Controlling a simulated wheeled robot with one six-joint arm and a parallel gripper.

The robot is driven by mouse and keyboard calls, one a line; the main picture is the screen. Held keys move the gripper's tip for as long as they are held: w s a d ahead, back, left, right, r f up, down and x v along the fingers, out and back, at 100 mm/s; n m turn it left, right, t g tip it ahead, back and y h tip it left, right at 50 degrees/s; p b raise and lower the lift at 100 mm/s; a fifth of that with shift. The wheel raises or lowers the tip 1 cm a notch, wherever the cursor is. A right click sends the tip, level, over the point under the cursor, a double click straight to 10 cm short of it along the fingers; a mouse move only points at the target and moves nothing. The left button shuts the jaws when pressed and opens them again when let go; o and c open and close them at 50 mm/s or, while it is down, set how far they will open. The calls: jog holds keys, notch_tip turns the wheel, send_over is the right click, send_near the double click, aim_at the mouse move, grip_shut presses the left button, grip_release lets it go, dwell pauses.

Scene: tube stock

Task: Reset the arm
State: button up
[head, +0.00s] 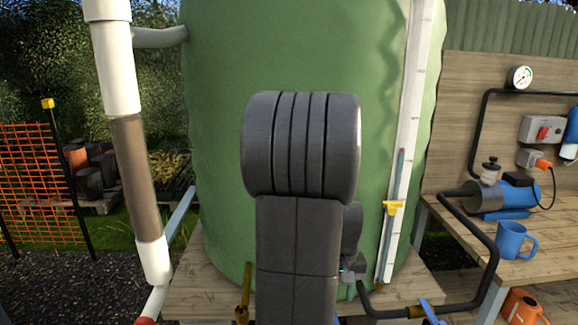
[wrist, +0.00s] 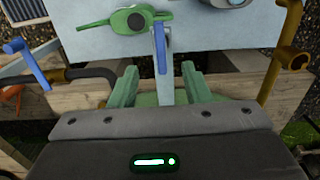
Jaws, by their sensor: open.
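My arm, dark grey, stands folded upright in the middle of the head view, in front of the green tank (head: 300,50). My gripper (wrist: 160,84) shows in the wrist view with its two green fingers apart. A blue lever (wrist: 160,50) shows in the gap between the fingertips; I cannot tell how far beyond them it is. Nothing is seen clamped.
A wooden bench at right holds a blue mug (head: 511,240) and a blue pump (head: 490,196), with a black pipe (head: 480,225) in front. A white pipe (head: 112,60) stands at left. The wrist view shows a pale panel (wrist: 215,32), a brass pipe (wrist: 284,55) and another blue handle (wrist: 27,60).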

notch_tip(320, 180, down, 10)
jog(key=shift+a+b, duration=0.1)
jog(key=shift+b, duration=0.3)
jog(key=shift+w+r, duration=0.1)
